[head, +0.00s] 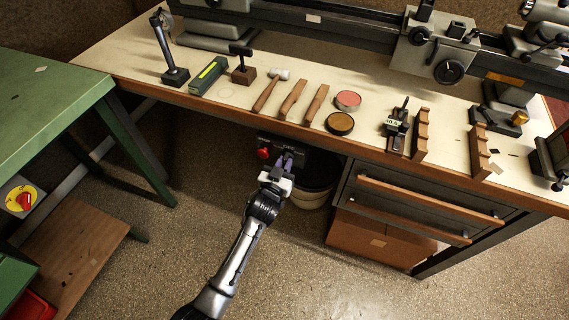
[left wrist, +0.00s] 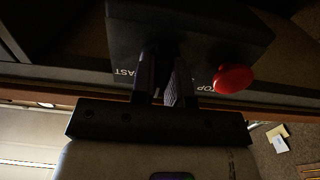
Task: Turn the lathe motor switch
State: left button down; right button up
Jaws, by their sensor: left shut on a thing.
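The lathe motor switch box (head: 305,157) is a dark box mounted under the front edge of the workbench, with small white lettering. It also shows at the top of the left wrist view (left wrist: 215,30), where parts of words like "FAST" and "STOP" can be read. A red button (head: 263,153) sits on the box, and it shows beside the fingers in the left wrist view (left wrist: 233,78). My left gripper (head: 287,160) is at the face of the box, shut on the switch handle between the two labels. Its fingers hide the handle, so its angle cannot be told. My right gripper is out of view.
The bench top (head: 225,98) above holds a hammer (head: 268,90), wooden tools, round tins (head: 340,123) and the lathe (head: 440,45). Drawers (head: 425,205) stand right of the switch, and a pale bucket (head: 312,195) below it. Open floor lies in front.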

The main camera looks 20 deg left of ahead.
pick_arm(q)
jog(key=shift+r+m+p, duration=0.1)
jog(key=shift+m+p, duration=0.3)
jog(key=shift+m, duration=0.2)
jog(key=shift+m+p, duration=0.55)
jog(key=shift+m, duration=0.55)
jog(key=shift+m+p, duration=0.45)
jog(key=shift+m, duration=1.65)
jog(key=c, duration=1.1)
grip_release()
